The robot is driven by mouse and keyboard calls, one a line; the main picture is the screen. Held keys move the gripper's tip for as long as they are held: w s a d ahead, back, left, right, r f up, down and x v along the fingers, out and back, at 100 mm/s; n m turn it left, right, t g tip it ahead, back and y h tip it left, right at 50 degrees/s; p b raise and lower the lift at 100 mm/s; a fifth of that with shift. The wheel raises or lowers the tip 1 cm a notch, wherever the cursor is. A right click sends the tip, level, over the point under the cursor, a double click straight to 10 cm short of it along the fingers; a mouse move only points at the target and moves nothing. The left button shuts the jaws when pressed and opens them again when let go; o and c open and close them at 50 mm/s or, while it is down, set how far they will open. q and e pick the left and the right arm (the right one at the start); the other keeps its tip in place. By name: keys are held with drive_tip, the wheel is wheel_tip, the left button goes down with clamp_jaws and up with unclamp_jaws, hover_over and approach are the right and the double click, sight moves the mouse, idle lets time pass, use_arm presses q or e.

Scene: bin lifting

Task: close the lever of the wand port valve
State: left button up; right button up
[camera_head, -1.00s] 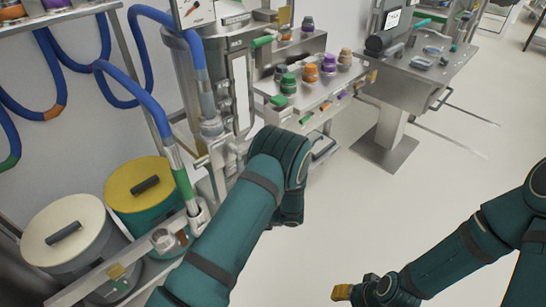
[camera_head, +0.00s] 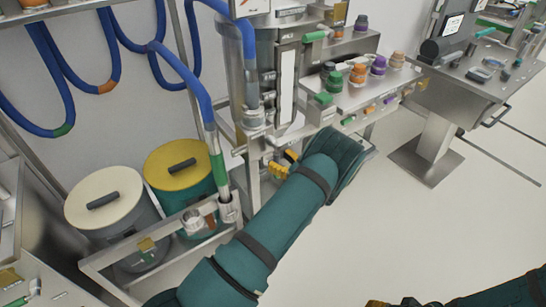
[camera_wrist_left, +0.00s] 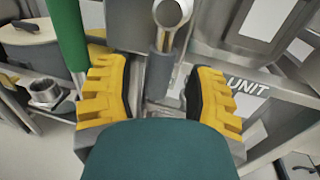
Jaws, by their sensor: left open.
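My left gripper (camera_head: 284,166) reaches in from the lower left, its yellow fingers beside the steel frame of the unit. In the left wrist view my left gripper (camera_wrist_left: 158,92) is open. A round steel fitting (camera_wrist_left: 172,12) with a grey, bar-like part (camera_wrist_left: 160,72) below it appears between the fingers; I take this for the valve lever, with no clear contact visible. In the head view the valve area (camera_head: 254,120) sits under the blue hose, and the lever is hard to make out. My right gripper (camera_head: 378,303) is mostly cut off at the bottom edge.
A green-sleeved wand (camera_head: 218,166) stands left of my left gripper, also close to the left finger in the wrist view (camera_wrist_left: 68,35). Yellow-lidded (camera_head: 180,166) and cream-lidded (camera_head: 104,197) bins stand at left. A shelf with coloured knobs (camera_head: 350,92) is behind.

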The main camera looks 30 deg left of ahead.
use_arm(q)
drive_tip(key=shift+w+a, duration=0.15)
drive_tip(key=shift+a, duration=0.75)
drive_tip(key=shift+w+a, duration=0.15)
drive_tip(key=shift+a, duration=0.7)
clamp_jaws()
